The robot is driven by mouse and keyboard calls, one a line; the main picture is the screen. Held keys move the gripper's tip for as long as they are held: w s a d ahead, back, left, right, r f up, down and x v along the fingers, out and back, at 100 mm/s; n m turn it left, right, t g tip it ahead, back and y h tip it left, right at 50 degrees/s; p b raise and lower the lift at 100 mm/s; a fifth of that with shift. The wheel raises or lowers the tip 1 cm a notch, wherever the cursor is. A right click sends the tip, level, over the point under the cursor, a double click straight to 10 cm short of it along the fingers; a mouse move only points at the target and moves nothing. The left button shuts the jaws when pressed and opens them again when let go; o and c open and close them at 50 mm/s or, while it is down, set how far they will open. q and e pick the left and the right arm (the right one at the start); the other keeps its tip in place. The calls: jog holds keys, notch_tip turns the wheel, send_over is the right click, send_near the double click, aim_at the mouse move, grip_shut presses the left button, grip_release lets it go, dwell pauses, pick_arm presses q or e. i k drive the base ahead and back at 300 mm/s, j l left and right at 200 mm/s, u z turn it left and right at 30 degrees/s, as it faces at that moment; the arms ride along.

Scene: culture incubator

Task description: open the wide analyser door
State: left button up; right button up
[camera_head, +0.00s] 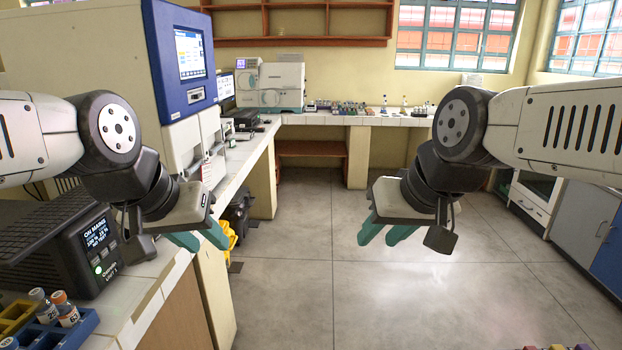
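A large white analyser with a blue front panel and a lit screen (184,62) stands on the left bench. A smaller, wide white machine (281,86) stands on the back bench. Which of the two is the wide analyser I cannot tell, and no door stands visibly open on either. My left gripper (209,243) hangs in front of the left bench edge, below the large analyser, with its teal fingers apart and empty. My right gripper (380,238) hangs over the open floor, fingers apart and empty, away from both machines.
A black box with a display (97,245) and a blue rack (62,328) with capped vials sit on the near left bench. Small racks and bottles line the back bench (373,120). Cabinets (580,215) stand at right. The middle floor (310,270) is clear.

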aim_at(280, 76)
jog(key=i+z, duration=0.4)
jog(key=i, duration=5.75)
jog(key=i+u, duration=0.1)
jog(key=i, duration=0.4)
jog(key=i+l+u, duration=0.1)
jog(key=i, duration=0.4)
jog(key=i+l, duration=0.2)
jog(key=i, duration=0.25)
jog(key=i+l+u, duration=0.15)
jog(key=i, duration=0.35)
jog(key=i+l+u, duration=0.15)
jog(key=i, duration=0.2)
jog(key=i+l+u, duration=0.2)
jog(key=i+j+z, duration=0.15)
jog(key=j+z, duration=0.2)
jog(key=j, duration=0.2)
jog(key=i+j+z, duration=0.15)
jog(key=j, duration=0.15)
